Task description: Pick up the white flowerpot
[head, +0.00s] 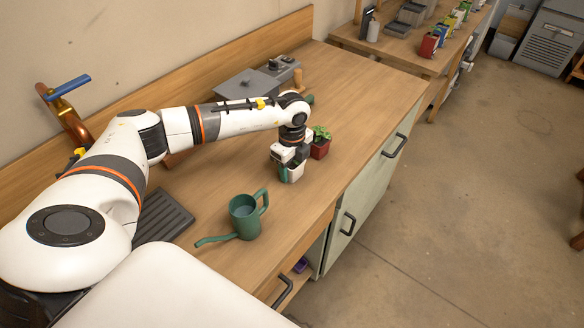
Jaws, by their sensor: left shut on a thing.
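The white flowerpot (296,173) stands on the wooden counter near its front edge, with a bit of green at its left side. My left gripper (285,166) reaches down over it from above and is shut on it; the gripper hides the pot's top and part of its left side. Whether the pot touches the counter or is slightly above it, I cannot tell. My right gripper is not in view.
A red pot with a green plant (320,145) stands right behind the white pot. A green watering can (245,214) is on the counter nearer to me. A grey box (247,86) lies toward the wall. The counter (365,95) farther back is clear.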

